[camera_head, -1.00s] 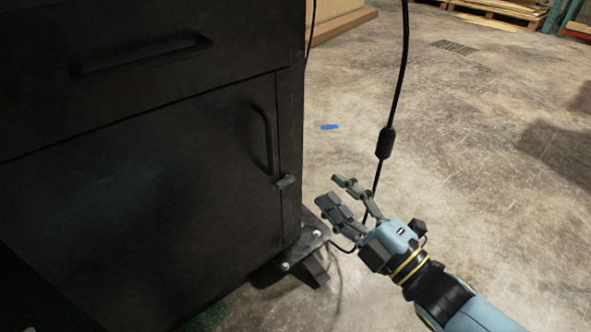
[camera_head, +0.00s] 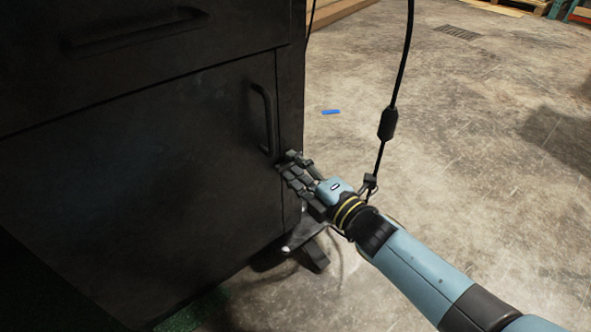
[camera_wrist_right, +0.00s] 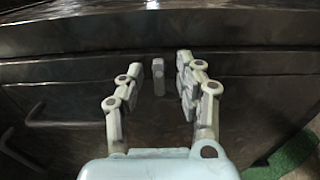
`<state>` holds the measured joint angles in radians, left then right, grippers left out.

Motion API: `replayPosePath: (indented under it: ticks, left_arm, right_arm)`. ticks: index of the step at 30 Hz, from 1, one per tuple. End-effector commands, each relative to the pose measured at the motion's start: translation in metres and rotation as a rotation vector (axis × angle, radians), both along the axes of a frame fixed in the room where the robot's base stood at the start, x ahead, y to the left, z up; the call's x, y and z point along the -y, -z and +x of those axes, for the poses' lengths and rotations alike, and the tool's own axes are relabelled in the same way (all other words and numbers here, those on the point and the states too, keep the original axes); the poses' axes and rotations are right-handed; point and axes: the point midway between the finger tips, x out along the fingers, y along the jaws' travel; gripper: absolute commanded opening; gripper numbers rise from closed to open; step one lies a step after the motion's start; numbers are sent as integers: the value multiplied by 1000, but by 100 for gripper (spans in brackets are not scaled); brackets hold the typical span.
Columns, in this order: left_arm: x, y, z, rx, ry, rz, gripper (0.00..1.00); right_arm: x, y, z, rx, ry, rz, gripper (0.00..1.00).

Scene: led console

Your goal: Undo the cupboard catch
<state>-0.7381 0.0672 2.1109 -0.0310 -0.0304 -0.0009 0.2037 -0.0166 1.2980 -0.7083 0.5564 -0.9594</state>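The black cupboard door (camera_head: 170,180) is shut, with a black bar handle (camera_head: 264,120) near its right edge. In the head view my right gripper (camera_head: 287,162) is at the door's right edge, just below the handle, and its fingers cover the catch. In the right wrist view the catch (camera_wrist_right: 158,77) is a small upright grey tab between the two spread fingers of my right gripper (camera_wrist_right: 156,74). The fingers are open, with a visible gap on each side of the tab. I cannot tell how far it is in depth. My left gripper is out of view.
A drawer with a bar handle (camera_head: 135,32) is above the door. A black cable with a thick plug (camera_head: 387,124) hangs right of the cabinet, behind my right wrist. A caster foot (camera_head: 315,252) sticks out below.

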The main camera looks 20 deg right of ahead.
Motion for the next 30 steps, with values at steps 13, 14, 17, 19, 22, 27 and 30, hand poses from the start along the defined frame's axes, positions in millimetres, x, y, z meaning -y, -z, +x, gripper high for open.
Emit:
replayPosePath:
  ticks: [13, 14, 17, 19, 22, 27, 30]
  left_arm:
    - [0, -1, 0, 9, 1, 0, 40]
    - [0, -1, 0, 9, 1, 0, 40]
    - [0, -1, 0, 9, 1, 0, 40]
    - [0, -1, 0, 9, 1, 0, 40]
    - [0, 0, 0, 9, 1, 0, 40]
    - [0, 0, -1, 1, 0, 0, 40]
    - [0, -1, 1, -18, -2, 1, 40]
  right_arm:
    - [-1, -1, 2, 0, 0, 0, 16]
    - [-1, -1, 2, 0, 0, 0, 12]
    - [-1, 0, 2, 0, 0, 0, 0]
    - [-1, 0, 2, 0, 0, 0, 0]
    - [-1, 0, 2, 0, 0, 0, 0]
    - [0, -1, 2, -4, 0, 12, 0]
    - [0, -1, 2, -13, 0, 37, 0]
